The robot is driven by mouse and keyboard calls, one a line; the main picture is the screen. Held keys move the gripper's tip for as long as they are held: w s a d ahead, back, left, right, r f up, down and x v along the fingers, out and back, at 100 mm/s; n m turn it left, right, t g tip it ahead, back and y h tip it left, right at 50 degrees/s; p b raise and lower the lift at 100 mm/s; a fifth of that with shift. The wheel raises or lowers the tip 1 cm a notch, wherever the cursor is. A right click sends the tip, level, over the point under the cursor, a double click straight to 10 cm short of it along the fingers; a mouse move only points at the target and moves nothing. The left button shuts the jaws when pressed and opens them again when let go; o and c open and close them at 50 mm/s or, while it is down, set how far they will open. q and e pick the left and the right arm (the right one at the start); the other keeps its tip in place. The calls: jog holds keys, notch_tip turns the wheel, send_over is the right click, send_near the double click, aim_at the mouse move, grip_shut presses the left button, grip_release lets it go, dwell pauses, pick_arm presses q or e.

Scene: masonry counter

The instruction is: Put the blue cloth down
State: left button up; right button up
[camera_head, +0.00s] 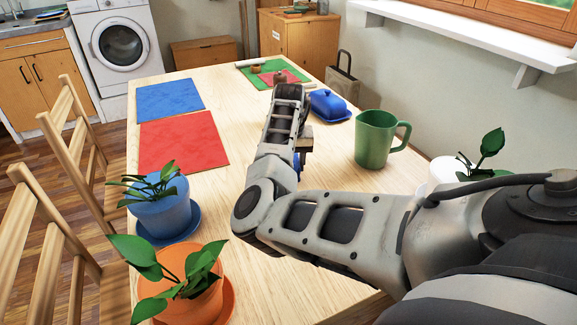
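A flat blue cloth (169,100) lies spread on the far left of the wooden table, just beyond a red cloth (182,142). My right arm comes in from the right and reaches across the table's middle. Its gripper (303,148) is mostly hidden behind my own forearm, to the right of both cloths and apart from them. A small patch of blue shows by it, but I cannot tell what that is or whether the fingers are open or shut. My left gripper is out of view.
A blue butter dish (329,105) and green pitcher (376,139) stand to the right. Plants in blue (161,208) and orange (182,285) pots stand at the near left, a white-potted one (447,172) at right. A green mat (262,76) with a red cloth lies at the far end.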

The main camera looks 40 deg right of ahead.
jog(key=shift+f, duration=0.5)
jog(key=shift+f, duration=0.1)
jog(key=shift+f, duration=0.1)
jog(key=o, duration=0.9)
jog(key=r, duration=0.4)
jog(key=s+r, duration=0.1)
jog(key=r, duration=0.3)
jog(key=a+r+p, duration=0.1)
jog(key=r, duration=0.3)
jog(key=shift+s+r, duration=0.15)
jog(key=shift+s, duration=0.05)
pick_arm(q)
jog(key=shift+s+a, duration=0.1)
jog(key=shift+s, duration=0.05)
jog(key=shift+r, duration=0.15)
